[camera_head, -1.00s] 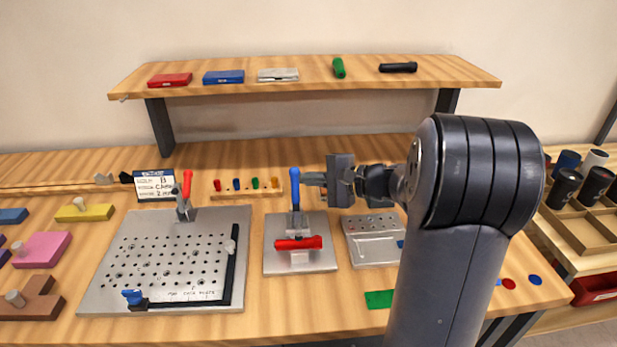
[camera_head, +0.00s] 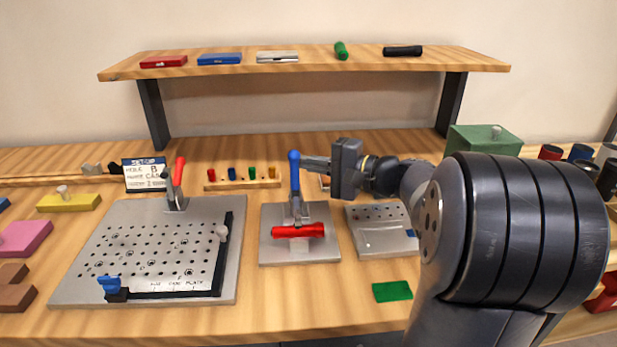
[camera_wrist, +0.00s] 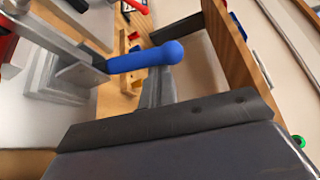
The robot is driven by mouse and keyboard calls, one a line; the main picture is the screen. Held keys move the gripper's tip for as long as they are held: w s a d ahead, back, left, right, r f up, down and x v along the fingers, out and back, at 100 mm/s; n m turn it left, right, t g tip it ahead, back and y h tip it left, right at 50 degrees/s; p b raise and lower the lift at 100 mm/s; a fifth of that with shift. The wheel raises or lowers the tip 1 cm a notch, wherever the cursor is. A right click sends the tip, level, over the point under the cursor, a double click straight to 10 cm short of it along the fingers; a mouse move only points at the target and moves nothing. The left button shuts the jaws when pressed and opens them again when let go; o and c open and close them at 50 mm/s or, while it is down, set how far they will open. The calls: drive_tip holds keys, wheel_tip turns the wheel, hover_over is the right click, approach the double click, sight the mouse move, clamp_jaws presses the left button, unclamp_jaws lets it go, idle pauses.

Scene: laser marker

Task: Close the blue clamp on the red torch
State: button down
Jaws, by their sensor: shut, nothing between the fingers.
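The blue clamp's handle (camera_head: 295,174) stands upright on a metal plate in the middle of the bench, so the clamp is open. The red torch (camera_head: 299,231) lies across its mount on that plate, in front of the handle's base. My gripper (camera_head: 306,162) is shut and empty, just right of the handle's upper part. In the wrist view the blue handle (camera_wrist: 147,57) runs across in front of a grey finger (camera_wrist: 156,88). I cannot tell whether they touch. The torch is not clearly seen there.
A perforated plate (camera_head: 120,222) with a red-handled clamp (camera_head: 176,180) stands to the left. A small metal tray (camera_head: 385,242) is close on the right. A shelf (camera_head: 230,75) spans the back. A green box (camera_head: 485,140) stands at the right.

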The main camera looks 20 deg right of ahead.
drive_tip(key=n+b, duration=0.1)
drive_tip(key=b, duration=0.1)
drive_tip(key=s+b, duration=0.1)
drive_tip(key=b, duration=0.1)
drive_tip(key=shift+s+a+r+n+t+y, duration=0.1)
drive_tip(key=shift+s+a+n+t+y, duration=0.1)
drive_tip(key=shift+n+t+y, duration=0.15)
drive_tip(key=shift+r, duration=0.1)
drive_tip(key=shift+w, duration=0.1)
drive_tip(key=s+d, duration=0.3)
drive_tip(key=d, duration=0.6)
idle(0.4)
